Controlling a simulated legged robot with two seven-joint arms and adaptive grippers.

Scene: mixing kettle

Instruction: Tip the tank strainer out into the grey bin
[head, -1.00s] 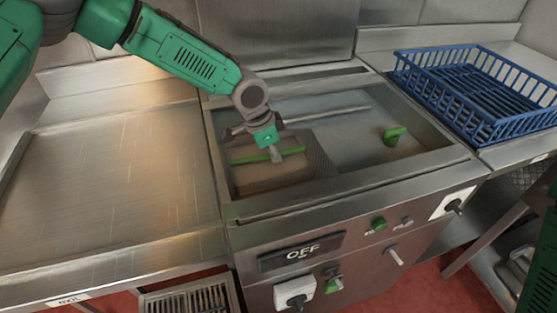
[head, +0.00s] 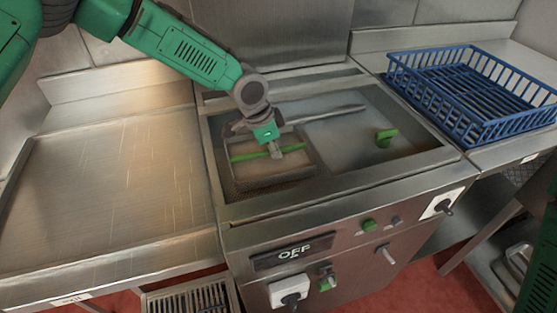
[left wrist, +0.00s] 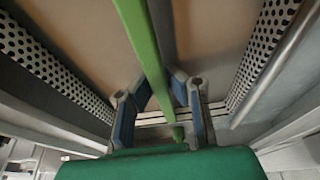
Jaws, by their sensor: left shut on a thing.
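The tank strainer (head: 243,187) is a box with perforated metal walls, in the left part of the steel tank (head: 425,160). A green bar (head: 250,155) runs across its top, and pale brown matter shows inside. My left gripper (head: 274,151) is shut on this bar from above. In the left wrist view, its two fingers (left wrist: 160,108) close on either side of the green bar (left wrist: 143,45), with perforated walls (left wrist: 265,45) to both sides. The fingertips are partly hidden in the head view. I see no grey bin. My right gripper is out of view.
A green handle (head: 386,136) stands in the tank's right part. A blue wire basket (head: 470,95) sits on the right counter. A bare steel counter (head: 110,200) lies to the left. The front panel (head: 295,252) reads OFF. A floor grate (head: 190,302) shows below.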

